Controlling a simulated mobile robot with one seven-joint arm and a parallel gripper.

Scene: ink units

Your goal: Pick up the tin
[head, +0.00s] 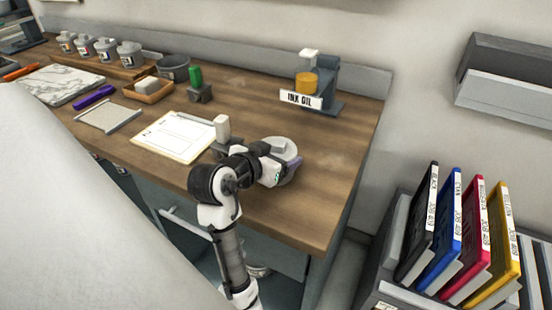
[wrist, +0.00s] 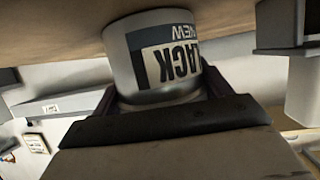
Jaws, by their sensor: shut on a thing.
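The tin (head: 285,147) is a round grey can near the front right of the wooden bench, partly hidden by my gripper (head: 284,168) in the head view. In the wrist view the tin (wrist: 122,52) appears upside down, with a pale label reading "LACK" and "NEW"; part of the label is out of sight. My gripper (wrist: 160,98) is shut on the tin, with a dark finger at each side of it. The wood shows right behind the tin's base. I cannot tell whether the base touches the bench.
An ink oil stand (head: 327,85) is at the back right. A rack of coloured folders (head: 440,225) stands right of the bench (head: 345,150). The bench's right end is clear.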

